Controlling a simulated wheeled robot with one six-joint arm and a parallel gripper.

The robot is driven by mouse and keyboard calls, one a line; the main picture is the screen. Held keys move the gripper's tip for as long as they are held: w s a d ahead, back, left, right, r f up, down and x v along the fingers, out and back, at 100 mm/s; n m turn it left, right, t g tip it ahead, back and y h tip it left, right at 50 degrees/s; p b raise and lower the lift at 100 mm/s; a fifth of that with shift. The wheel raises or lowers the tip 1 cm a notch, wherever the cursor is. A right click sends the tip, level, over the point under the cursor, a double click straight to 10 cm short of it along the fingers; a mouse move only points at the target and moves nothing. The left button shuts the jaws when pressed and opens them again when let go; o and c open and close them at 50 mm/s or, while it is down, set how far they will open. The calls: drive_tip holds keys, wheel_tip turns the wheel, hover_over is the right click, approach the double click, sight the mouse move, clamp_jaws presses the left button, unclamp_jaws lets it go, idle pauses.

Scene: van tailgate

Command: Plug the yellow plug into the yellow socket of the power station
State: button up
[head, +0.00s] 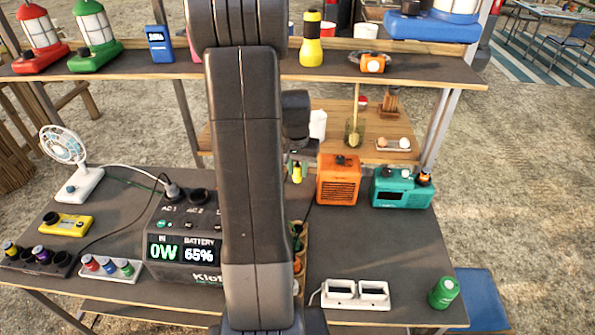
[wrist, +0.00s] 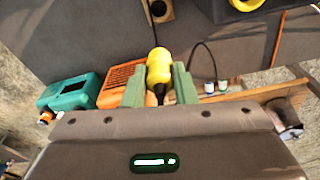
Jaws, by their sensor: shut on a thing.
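The yellow plug (wrist: 158,68) sits between the two green fingers of my gripper (wrist: 158,82) in the wrist view, with a dark end toward my wrist. In the head view the plug (head: 297,172) hangs above the table, just right of my arm and left of the orange heater. My gripper is shut on it. The power station (head: 186,274) stands left of my arm, its display reading 0W and 65%. My arm hides its right side. In the wrist view a dark round opening with a yellow rim (wrist: 246,5) is cut off at the top; I cannot tell if it is the yellow socket.
The orange heater (head: 338,180) and teal radio (head: 402,188) stand right of my gripper. A white double outlet (head: 355,294) and green can (head: 443,292) are in front. An upper shelf (head: 420,68) crosses above.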

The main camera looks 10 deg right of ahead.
drive_tip(key=shift+r, duration=0.3)
drive_tip(key=shift+a, duration=0.1)
drive_tip(key=a+b, duration=0.1)
drive_tip(key=a, duration=1.2)
drive_tip(key=shift+w+b, duration=0.25)
drive_tip(key=shift+b, duration=0.15)
drive_tip(key=shift+a, duration=0.1)
drive_tip(key=shift+f+b, duration=1.45)
drive_tip(key=shift+f, duration=0.3)
drive_tip(key=shift+f, duration=0.1)
drive_tip(key=shift+f+b, duration=1.45)
drive_tip(key=o, duration=1)
